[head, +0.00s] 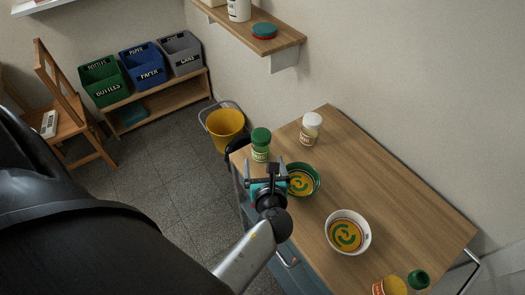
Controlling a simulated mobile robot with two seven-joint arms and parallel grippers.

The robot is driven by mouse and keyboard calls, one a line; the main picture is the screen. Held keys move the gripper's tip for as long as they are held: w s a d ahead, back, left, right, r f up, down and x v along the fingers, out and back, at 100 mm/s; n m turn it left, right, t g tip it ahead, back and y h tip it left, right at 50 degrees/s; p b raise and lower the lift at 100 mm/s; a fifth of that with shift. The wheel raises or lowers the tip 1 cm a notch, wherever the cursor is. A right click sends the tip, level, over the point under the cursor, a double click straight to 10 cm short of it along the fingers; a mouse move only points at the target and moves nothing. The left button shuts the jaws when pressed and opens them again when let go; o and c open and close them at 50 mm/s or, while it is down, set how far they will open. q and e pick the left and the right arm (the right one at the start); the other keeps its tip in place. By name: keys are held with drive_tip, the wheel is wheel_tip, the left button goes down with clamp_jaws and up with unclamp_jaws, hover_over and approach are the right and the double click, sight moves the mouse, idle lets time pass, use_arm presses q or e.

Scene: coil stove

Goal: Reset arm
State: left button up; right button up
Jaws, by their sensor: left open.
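My left gripper (268,169) is near the table's left edge, with its jaws apart. No object shows clearly between the fingers. A jar with a green lid (260,137) stands just beyond the fingertips; I cannot tell whether they touch. A green bowl with a yellow inside (313,176) is just right of the gripper and partly hidden by it. My right gripper is not in view.
The wooden table (400,190) also holds a white-lidded jar (312,121), a white bowl (364,222) and green- and yellow-topped containers at the front. A yellow bucket (225,124) stands behind it. A wall shelf (286,40) juts out above.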

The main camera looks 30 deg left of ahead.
use_arm(q)
drive_tip(key=shift+s+d+r, duration=0.2)
drive_tip(key=shift+s+d, duration=0.15)
idle(0.3)
